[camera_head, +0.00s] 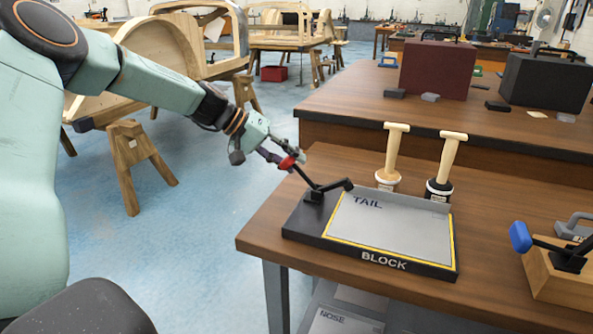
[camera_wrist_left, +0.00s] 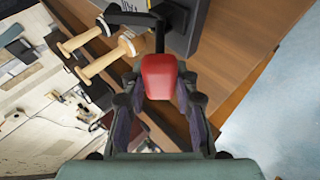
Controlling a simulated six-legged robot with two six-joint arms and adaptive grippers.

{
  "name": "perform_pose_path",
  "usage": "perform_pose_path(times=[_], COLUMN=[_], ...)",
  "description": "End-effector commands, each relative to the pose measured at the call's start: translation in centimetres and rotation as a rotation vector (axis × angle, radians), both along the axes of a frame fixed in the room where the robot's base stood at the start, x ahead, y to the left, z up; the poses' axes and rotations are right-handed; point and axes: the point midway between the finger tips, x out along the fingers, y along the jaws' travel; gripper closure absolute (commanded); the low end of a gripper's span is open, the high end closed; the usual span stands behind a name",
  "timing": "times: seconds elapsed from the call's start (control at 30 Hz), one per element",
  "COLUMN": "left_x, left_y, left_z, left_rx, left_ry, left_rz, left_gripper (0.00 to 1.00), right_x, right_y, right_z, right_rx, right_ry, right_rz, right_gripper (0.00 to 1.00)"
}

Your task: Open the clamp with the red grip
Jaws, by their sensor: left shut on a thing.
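The clamp (camera_head: 314,194) is black and sits at the left end of the block tray (camera_head: 300,226) on the near table. Its lever rises up and to the left, and its black arm reaches right over the tray. The red grip (camera_head: 287,163) is at the lever's upper end. My left gripper (camera_head: 285,159) is shut on the red grip. In the left wrist view the red grip (camera_wrist_left: 159,77) sits between the two fingers. My right gripper is not in view.
Two pale wooden-handled tools (camera_head: 391,160) (camera_head: 444,170) stand behind the tray. A wooden block with a blue-grip clamp (camera_head: 520,237) is at the right. Dark red (camera_head: 437,68) and black (camera_head: 545,82) cases are on the farther table.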

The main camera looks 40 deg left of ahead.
Motion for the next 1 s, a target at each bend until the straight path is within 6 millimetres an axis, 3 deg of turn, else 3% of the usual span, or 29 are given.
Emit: perform_pose_path(times=[0.03, 0.1, 0.33, 1.0], left_x=[0.0, -0.1, -0.3, -0.6], left_y=[0.4, 0.8, 1.5, 2.1], left_z=[-1.0, -1.4, -2.4, -3.7], left_rx=[-0.036, -0.085, -0.223, -0.252], left_ry=[-0.011, -0.023, -0.053, -0.055], left_rz=[0.005, 0.004, 0.003, 0.000], left_gripper=[1.00, 1.00, 1.00, 1.00], right_x=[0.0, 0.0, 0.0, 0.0], right_y=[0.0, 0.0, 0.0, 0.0], right_z=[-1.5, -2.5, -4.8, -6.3], right_rx=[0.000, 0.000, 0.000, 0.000], right_ry=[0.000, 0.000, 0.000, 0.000], right_rz=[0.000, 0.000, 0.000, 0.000], right_gripper=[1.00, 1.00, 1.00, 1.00])
